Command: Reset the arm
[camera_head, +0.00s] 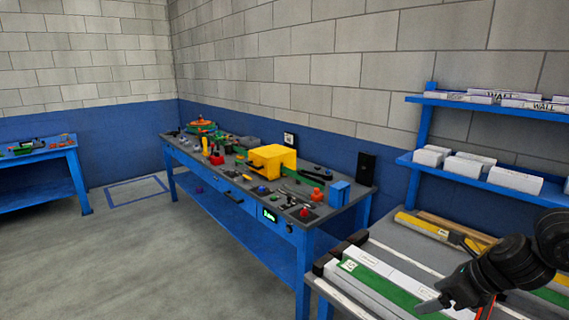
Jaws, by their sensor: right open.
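My right gripper (436,303) comes in from the right edge at the bottom right, on my black right arm. It is open, with nothing visible between its fingers. In the picture it overlaps a bench with long panels; I cannot tell whether it touches them. A green and white panel (388,287) lies on this bench beside the gripper, partly hidden by the arm. My left gripper is not in view.
A blue workbench (305,241) with tools and a yellow box (272,160) stands along the wall. Blue shelves (492,184) with white blocks hang above the panel bench. Another blue table (40,151) stands at far left. The floor (130,255) at left is clear.

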